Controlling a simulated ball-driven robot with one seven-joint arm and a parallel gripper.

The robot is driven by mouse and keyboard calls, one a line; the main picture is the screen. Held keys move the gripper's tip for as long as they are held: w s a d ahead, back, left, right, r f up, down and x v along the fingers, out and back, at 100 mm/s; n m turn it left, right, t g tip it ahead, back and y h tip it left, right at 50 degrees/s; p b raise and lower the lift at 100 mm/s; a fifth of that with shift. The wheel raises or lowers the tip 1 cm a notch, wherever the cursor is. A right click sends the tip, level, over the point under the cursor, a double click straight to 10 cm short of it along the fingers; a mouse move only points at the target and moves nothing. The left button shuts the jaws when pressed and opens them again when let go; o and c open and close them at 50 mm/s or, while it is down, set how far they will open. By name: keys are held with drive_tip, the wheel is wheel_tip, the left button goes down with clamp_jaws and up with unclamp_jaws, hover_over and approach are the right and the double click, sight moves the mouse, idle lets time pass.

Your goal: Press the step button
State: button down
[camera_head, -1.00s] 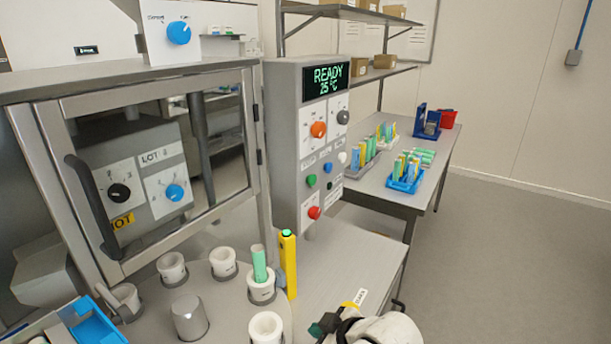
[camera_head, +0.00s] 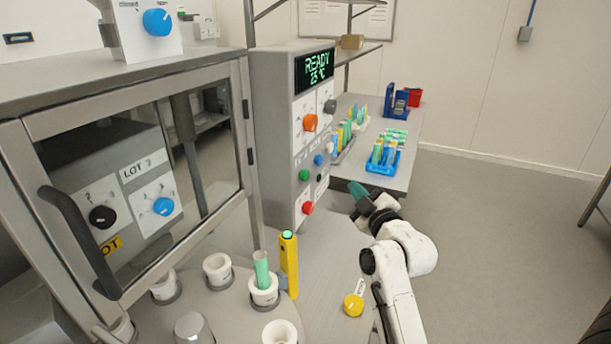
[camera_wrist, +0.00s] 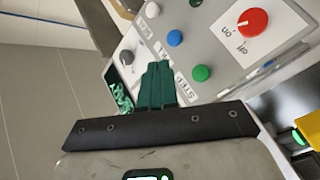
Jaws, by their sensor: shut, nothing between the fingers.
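The grey control panel (camera_head: 275,130) has a row of three small buttons: green (camera_head: 304,175), blue (camera_head: 318,160) and white (camera_head: 331,148). In the wrist view, the green (camera_wrist: 201,73), blue (camera_wrist: 175,38) and white (camera_wrist: 152,9) buttons each have a small label beside them. The label by the green one seems to read STEP, but it is small and tilted. My gripper (camera_head: 358,189) has dark green fingers that are shut together and empty. It is right of the panel's lower part, apart from the buttons. The fingertips also show in the wrist view (camera_wrist: 158,68).
A red knob (camera_head: 308,208) sits below the buttons, with an orange knob (camera_head: 310,122) above. A yellow post (camera_head: 289,265) with a green top stands in front of the panel. A blue rack (camera_head: 382,168) of tubes is on the table behind. Open floor lies to the right.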

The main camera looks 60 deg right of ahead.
sight(305, 175)
drive_tip(key=w+b, duration=0.2)
drive_tip(key=w, duration=0.6)
drive_tip(key=shift+w+a, duration=0.4)
drive_tip(key=shift+w, duration=0.15)
idle(1.8)
drive_tip(key=shift+w, duration=0.3)
